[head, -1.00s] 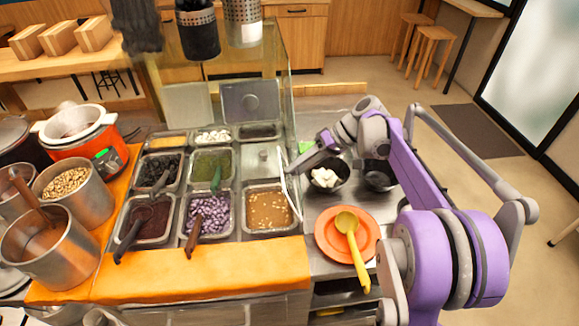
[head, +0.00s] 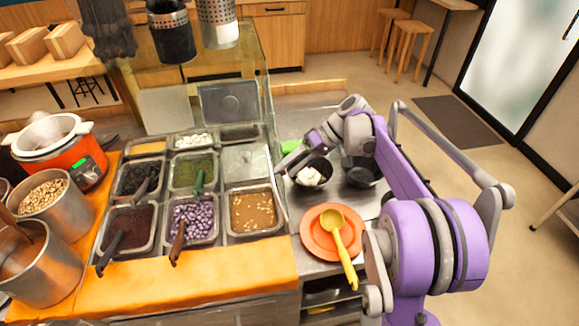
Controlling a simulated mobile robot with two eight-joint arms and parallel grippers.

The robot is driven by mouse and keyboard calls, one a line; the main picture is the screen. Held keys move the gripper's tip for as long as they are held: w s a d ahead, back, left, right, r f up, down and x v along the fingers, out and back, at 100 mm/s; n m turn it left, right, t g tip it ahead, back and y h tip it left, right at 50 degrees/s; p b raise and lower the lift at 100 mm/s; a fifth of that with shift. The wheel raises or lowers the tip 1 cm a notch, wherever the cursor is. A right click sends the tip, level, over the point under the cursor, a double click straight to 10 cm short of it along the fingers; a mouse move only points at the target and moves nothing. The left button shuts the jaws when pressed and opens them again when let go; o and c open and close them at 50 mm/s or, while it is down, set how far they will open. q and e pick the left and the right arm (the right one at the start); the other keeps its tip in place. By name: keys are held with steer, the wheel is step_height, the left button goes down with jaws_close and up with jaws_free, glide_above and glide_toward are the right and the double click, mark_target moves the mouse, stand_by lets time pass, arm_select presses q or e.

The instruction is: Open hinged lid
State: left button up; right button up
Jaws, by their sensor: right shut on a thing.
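The metal topping station has an uncovered tray of brown liquid with pale bits (head: 254,211) at its front right. A flat metal lid (head: 243,163) with a small knob lies over the compartment behind it. A dark grey lid (head: 228,103) stands upright at the back. A thin edge, seemingly a raised lid seen edge-on, runs along the right side of the brown tray. My right gripper (head: 287,162) is at the far end of this edge, shut on it as far as I can see; its fingertips are small and partly unclear. My left gripper is out of view.
A black bowl of white cubes (head: 310,175) sits just right of my right gripper. An orange plate (head: 315,243) with a yellow ladle (head: 341,250) lies in front of it. Several topping trays with spoons fill the left; metal pots (head: 35,262) stand beyond.

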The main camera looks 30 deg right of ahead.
steer(key=shift+a+r, duration=0.1)
stand_by(0.3)
steer(key=v, duration=1)
steer(key=shift+d+r, duration=0.3)
steer(key=shift+s, duration=0.15)
